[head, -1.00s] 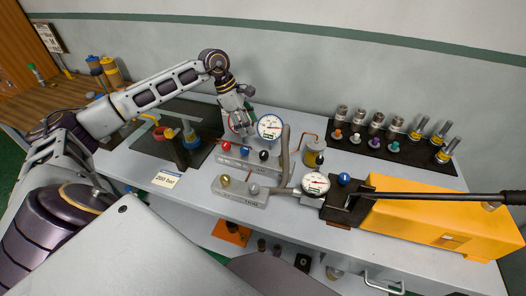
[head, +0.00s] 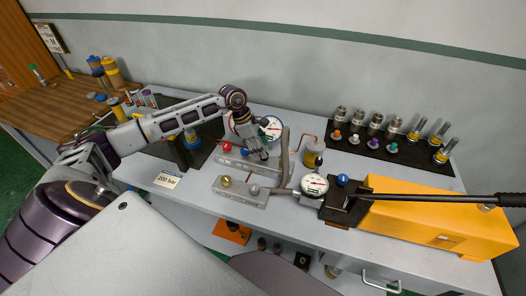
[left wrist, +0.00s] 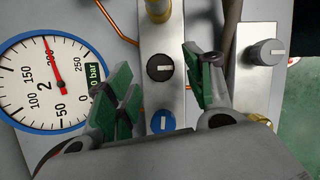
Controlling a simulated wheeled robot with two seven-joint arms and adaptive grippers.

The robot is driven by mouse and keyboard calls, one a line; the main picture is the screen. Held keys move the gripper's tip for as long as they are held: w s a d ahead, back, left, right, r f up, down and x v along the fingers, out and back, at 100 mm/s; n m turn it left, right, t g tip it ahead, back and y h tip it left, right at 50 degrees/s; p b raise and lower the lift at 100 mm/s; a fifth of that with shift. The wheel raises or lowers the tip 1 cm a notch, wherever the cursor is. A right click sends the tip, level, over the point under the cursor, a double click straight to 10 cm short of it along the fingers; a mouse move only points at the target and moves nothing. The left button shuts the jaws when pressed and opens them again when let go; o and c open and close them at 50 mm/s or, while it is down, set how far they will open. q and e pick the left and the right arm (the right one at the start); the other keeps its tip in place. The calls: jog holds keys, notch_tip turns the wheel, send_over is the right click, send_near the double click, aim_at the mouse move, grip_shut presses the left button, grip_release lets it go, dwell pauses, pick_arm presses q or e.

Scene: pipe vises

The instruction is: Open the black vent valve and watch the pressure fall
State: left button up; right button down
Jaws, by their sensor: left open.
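The black vent valve knob (left wrist: 160,68) with a white pointer line sits on a metal block in the left wrist view. My left gripper (left wrist: 160,88) is open, with one green-padded finger on each side of the knob's block; I cannot tell whether they touch the knob. My right gripper is out of view.
A blue knob (left wrist: 162,122) is close by on the same block, and a grey knob (left wrist: 265,52) on the front block. A red knob (head: 227,146), a smaller gauge (head: 314,184) and a yellow pump (head: 435,215) stand around. A "200 bar" card (head: 167,179) lies left.

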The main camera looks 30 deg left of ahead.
pick_arm(q)
jog(key=shift+x, duration=1.5)
jog(key=c, duration=0.9)
jog(key=shift+c, duration=0.6)
